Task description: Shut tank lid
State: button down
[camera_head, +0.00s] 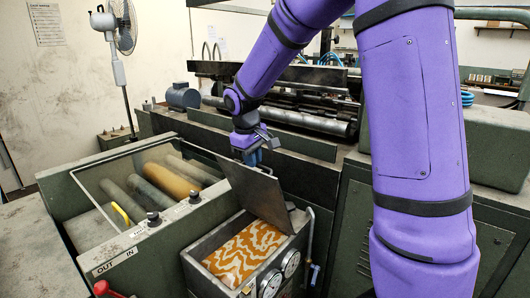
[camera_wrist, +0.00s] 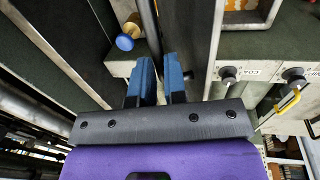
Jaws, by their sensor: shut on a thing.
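The tank (camera_head: 197,262) is a grey metal box, open at the top, with an orange and white patterned surface inside. Its dark flat lid (camera_head: 257,192) stands raised and tilted at the tank's back edge. My gripper (camera_head: 254,157) is at the lid's upper edge, with its blue fingers pointing down. In the wrist view the two blue fingers of my gripper (camera_wrist: 158,80) are close together, with a thin dark edge between them. They are shut on the lid. The exact contact is partly hidden by the fingers.
Left of the tank is a trough with rollers (camera_head: 172,180) and black knobs (camera_head: 195,197). Two round gauges (camera_head: 271,283) are on the tank's front. A pipe (camera_head: 310,240) runs along its right side. Machine rollers (camera_head: 310,120) stand behind.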

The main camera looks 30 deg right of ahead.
jog(key=s+a+f+t+h, duration=0.1)
jog(key=s+a+f+h, duration=0.1)
jog(key=a+f, duration=0.3)
jog(key=s+a+f+h, duration=0.3)
jog(key=a+f, duration=0.3)
jog(key=a, duration=0.4)
jog(key=shift+s+a+f+t, duration=0.2)
jog(key=shift+s+f+t, duration=0.05)
jog(key=shift+s+t, duration=0.15)
jog(key=c, duration=1.7)
grip_release()
jog(key=shift+w+d+r, duration=0.1)
jog(key=shift+w+d, duration=0.05)
jog(key=shift+w, duration=0.05)
jog(key=o, duration=0.4)
jog(key=shift+d, duration=0.2)
jog(key=shift+o, duration=0.7)
jog(key=shift+a, duration=0.15)
jog(key=shift+r, duration=0.1)
jog(key=v, duration=1)
jog(key=shift+a+r, duration=0.2)
jog(key=shift+a, duration=0.1)
